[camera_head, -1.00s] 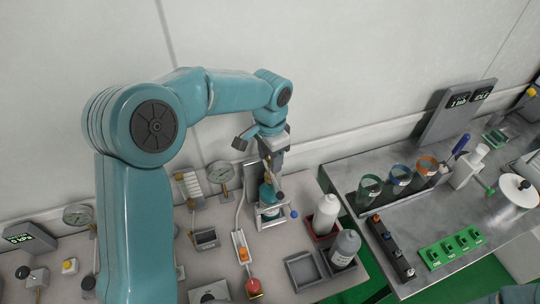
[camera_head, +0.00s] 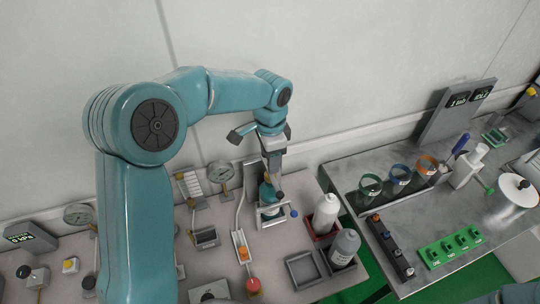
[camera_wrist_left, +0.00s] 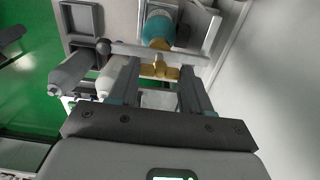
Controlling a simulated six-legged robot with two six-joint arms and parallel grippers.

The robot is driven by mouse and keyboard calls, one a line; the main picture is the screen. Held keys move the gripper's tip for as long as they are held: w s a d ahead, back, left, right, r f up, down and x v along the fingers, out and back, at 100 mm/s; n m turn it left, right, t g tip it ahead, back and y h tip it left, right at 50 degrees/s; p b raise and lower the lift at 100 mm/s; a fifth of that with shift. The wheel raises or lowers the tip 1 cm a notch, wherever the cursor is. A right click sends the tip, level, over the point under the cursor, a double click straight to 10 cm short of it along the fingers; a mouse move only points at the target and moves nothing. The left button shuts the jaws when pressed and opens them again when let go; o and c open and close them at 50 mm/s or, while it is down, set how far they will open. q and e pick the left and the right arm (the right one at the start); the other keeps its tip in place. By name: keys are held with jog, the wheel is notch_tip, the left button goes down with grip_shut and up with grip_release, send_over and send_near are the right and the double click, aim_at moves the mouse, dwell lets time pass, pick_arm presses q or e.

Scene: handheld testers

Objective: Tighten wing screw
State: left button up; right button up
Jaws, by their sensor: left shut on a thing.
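The brass wing screw (camera_wrist_left: 160,70) shows in the left wrist view between my gripper's fingers, in front of a teal and grey cylindrical body. In the head view the teal body (camera_head: 267,191) stands in a small grey fixture (camera_head: 270,213) near the back of the left bench. My left gripper (camera_head: 269,174) points down at it from above and is shut on the wing screw, which it mostly hides in the head view. A grey bar with a dark ball end (camera_wrist_left: 103,46) crosses beside the screw in the left wrist view. My right gripper is not in view.
A white bottle (camera_head: 326,212) and a grey bottle (camera_head: 345,248) stand right of the fixture, by an empty grey tray (camera_head: 303,270). An orange-button switch (camera_head: 242,252) and a dial gauge (camera_head: 222,173) are to its left. The wall is close behind.

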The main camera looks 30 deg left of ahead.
pick_arm(q)
jog(key=o, duration=1.1)
jog(key=shift+c, duration=0.2)
jog(key=shift+r, duration=0.4)
notch_tip(320, 180, up, 16)
jog(key=shift+f, duration=0.2)
jog(key=shift+s+d, duration=0.1)
jog(key=shift+s, duration=0.05)
